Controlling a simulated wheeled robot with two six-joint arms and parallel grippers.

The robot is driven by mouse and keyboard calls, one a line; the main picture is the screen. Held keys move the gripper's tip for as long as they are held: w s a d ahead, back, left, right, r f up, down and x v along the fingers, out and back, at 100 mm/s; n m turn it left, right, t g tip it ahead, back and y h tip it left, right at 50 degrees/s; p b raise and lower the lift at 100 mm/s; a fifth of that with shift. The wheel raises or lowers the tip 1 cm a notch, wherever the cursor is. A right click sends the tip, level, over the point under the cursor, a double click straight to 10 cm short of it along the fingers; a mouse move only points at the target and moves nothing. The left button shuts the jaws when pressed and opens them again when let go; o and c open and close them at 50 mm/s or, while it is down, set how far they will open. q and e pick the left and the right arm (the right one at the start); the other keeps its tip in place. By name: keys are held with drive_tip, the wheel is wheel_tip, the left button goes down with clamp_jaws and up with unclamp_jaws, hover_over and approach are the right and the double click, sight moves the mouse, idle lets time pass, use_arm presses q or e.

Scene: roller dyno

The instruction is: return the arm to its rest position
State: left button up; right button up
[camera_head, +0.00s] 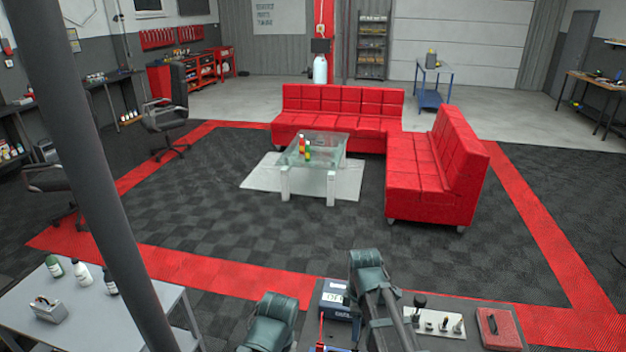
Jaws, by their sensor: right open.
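Another dark grey-green part of my body shows at the bottom edge to the left. My left gripper cannot be made out in this view.
Close in front is a bench with a dark blue box (335,299), a white plate with black knobs (435,322) and a red case (498,329). A grey table (135,300) stands at left. Beyond are a glass table (325,158), red sofas (430,190) and open floor.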

use_arm(q)
wheel_tip(320, 180, down, 8)
drive_tip(key=b, duration=0.7)
use_arm(e)
drive_tip(key=s+a+f+m, duration=0.3)
drive_tip(key=s+a+m, duration=0.2)
drive_tip(key=s, duration=0.2)
drive_tip(key=s+a+f+m+h, duration=0.1)
drive_tip(key=s+a+f+m, duration=0.3)
drive_tip(key=s, duration=0.3)
drive_tip(key=shift+a+f+m, duration=0.3)
drive_tip(key=shift+a+m, duration=0.05)
drive_tip(key=shift+m, duration=0.35)
drive_tip(key=shift+w+d, duration=0.3)
drive_tip(key=shift+w, duration=0.45)
use_arm(q)
drive_tip(key=shift+s, duration=0.1)
